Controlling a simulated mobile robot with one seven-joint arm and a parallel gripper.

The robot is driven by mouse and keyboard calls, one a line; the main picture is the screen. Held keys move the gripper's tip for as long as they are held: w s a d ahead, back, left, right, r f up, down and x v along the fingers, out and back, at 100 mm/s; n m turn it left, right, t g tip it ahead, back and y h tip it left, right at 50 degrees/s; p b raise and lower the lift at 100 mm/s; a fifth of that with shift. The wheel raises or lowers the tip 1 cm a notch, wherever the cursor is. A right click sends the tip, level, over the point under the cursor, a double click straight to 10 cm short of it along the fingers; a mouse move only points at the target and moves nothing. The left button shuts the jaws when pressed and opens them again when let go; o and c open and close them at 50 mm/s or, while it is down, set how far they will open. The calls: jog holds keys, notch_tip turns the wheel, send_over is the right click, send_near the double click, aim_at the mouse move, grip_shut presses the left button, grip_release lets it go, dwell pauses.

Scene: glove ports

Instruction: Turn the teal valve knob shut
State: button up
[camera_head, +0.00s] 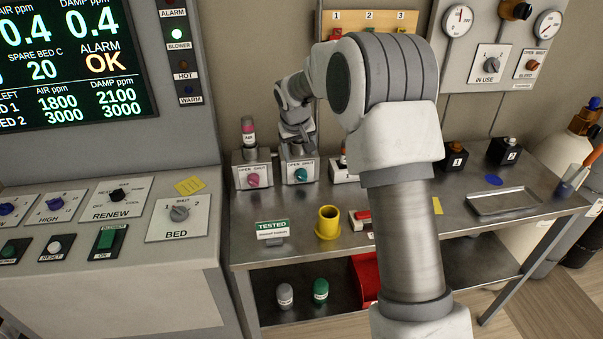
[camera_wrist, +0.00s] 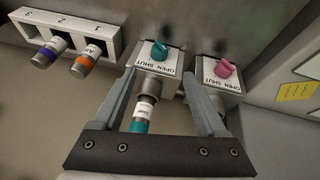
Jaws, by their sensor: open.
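The teal valve knob (camera_head: 300,174) is on the front of a white valve box (camera_head: 290,168) marked OPEN and SHUT, on the metal bench. It also shows in the wrist view (camera_wrist: 159,50), just beyond my fingertips. Its exact setting is too small to read. My gripper (camera_wrist: 158,80) is open, with its fingers apart on either side of the box. A white cartridge with a teal band (camera_wrist: 140,112) is seated on the box and lies between the fingers, with gaps both sides. In the head view my gripper (camera_head: 298,142) is just above the box, partly hidden by my wrist.
A pink knob (camera_head: 253,180) on a similar box stands close left. A rack holding purple and orange cartridges (camera_wrist: 88,56) is on the other side. A yellow cup (camera_head: 327,222) and TESTED sign (camera_head: 272,229) stand in front. My arm hides the bench's middle.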

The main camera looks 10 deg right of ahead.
aim_at(302, 175)
jog(key=p+x, duration=0.1)
jog(key=x, duration=1.2)
jog(key=shift+w+f, duration=0.1)
jog(key=shift+f, duration=0.1)
grip_shut()
